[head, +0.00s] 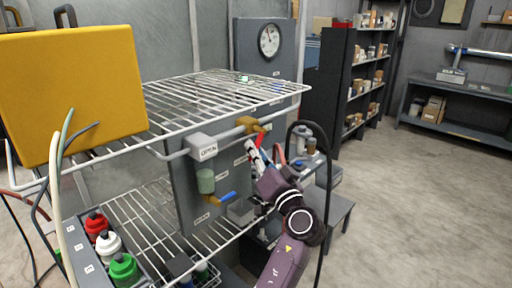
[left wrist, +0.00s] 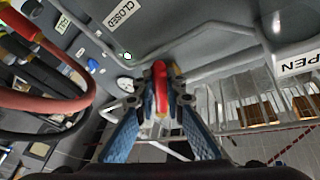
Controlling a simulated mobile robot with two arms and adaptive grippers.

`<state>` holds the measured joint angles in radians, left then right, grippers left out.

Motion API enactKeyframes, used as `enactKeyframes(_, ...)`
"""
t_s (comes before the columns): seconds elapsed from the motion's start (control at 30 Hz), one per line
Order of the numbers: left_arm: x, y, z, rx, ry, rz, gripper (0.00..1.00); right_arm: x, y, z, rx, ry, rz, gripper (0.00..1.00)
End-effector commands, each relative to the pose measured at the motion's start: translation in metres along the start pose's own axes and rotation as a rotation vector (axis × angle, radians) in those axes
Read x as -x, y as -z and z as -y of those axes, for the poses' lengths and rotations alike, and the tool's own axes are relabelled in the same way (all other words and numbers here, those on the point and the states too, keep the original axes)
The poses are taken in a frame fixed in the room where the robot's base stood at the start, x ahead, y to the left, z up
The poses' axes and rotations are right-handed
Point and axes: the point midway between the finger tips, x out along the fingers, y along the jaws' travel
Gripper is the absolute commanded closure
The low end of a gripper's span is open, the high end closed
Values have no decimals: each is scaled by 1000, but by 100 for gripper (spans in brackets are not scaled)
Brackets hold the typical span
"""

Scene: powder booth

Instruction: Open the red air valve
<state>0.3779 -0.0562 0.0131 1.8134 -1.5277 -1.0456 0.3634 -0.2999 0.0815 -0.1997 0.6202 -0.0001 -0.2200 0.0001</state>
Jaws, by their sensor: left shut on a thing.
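The red valve handle (head: 259,140) hangs from a brass valve body (head: 250,125) on a grey pipe in front of the grey panel. In the left wrist view the red handle (left wrist: 161,88) stands between the fingertips. My left gripper (head: 256,151) is shut on it; its fingers (left wrist: 158,105) hide part of the handle. An OPEN label (head: 208,152) is on a grey block left of the valve. A CLOSED label (left wrist: 122,13) shows at the top of the left wrist view. My right gripper is not in view.
A white wire rack (head: 215,85) stands around the panel. A blue-handled valve (head: 228,197) sits lower down. A yellow case (head: 70,90) is on the rack at left, near hoses. Red, white and green bottles (head: 123,268) stand below. Floor at right is clear.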

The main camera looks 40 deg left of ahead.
Motion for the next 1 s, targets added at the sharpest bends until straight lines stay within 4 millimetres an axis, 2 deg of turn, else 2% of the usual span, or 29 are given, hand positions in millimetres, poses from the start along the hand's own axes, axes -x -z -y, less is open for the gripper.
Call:
enactKeyframes(0.43, 0, -1, 0, -10, -6, 5, 100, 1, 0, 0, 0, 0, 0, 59)
enactKeyframes(0.47, 0, -1, 0, -10, -5, 5, 88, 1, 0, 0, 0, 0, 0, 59)
enactKeyframes(0.6, 0, -1, 0, -10, -5, 4, 72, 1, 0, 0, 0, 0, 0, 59)
enactKeyframes(0.87, 0, 0, 0, -10, -5, 3, 71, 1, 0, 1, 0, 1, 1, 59)
enactKeyframes(1.0, 10, -1, -1, -10, -6, 3, 71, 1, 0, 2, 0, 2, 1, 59)
